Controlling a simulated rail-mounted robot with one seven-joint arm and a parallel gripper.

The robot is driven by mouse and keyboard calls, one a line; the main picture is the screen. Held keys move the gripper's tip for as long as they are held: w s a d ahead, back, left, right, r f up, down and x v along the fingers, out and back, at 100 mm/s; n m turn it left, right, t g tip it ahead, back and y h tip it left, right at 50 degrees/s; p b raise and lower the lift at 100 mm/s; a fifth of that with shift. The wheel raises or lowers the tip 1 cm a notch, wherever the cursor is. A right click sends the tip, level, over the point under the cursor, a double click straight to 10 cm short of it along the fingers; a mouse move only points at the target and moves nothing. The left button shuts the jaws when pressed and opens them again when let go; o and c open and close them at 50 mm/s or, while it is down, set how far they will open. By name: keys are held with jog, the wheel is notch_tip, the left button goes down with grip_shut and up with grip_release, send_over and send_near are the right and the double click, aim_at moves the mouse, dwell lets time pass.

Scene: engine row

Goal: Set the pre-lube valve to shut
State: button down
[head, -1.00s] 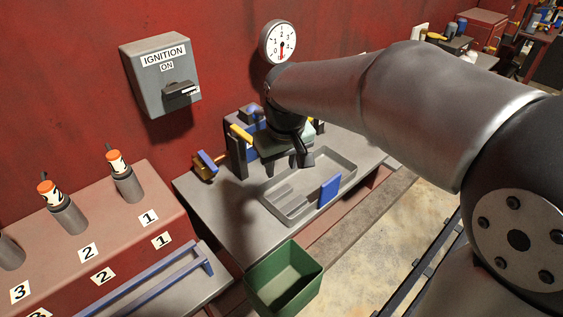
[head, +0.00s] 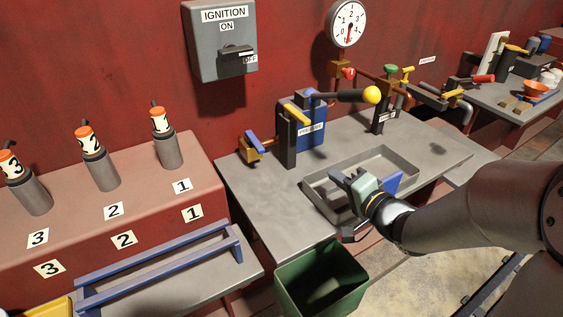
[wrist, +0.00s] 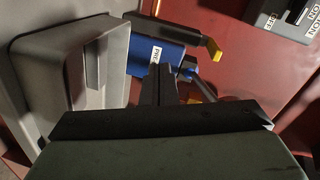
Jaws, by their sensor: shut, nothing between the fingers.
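A blue unit (head: 312,130) with a white label starting "PR" stands on the bench by the wall; the rest of the label is too small to read. A black post (head: 287,140) with a yellow handle (head: 297,113) stands before it. Left of them is a brass valve (head: 250,152) with a blue lever (head: 255,142). I cannot tell for sure which is the pre-lube valve. My gripper (head: 342,180) is shut and empty above the grey tray, apart from these parts. In the wrist view its fingers (wrist: 158,86) point toward the blue unit (wrist: 150,54).
A grey tray (head: 318,187) lies on the bench. A lever with a yellow ball (head: 372,95) reaches out above the bench. A green bin (head: 325,280) stands at the bench front. Red and green-handled pipework (head: 390,70) is at the back right. The ignition box (head: 220,40) hangs on the wall.

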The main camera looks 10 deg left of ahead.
jog(key=s+y, duration=0.1)
jog(key=s, duration=0.1)
jog(key=s+f+m+y+b, duration=0.1)
jog(key=shift+s+g+y, duration=0.3)
jog(key=shift+s+g, duration=0.1)
jog(key=shift+s+a+m+y, duration=0.15)
jog(key=shift+s+m+y, duration=0.15)
jog(key=shift+m, duration=0.1)
send_near(255, 141)
jog(key=w+a, duration=0.2)
jog(key=w, duration=0.2)
jog(key=shift+s+f, duration=0.15)
jog(key=shift+f, duration=0.05)
jog(key=shift+d+b, duration=0.15)
jog(key=shift+b, duration=0.15)
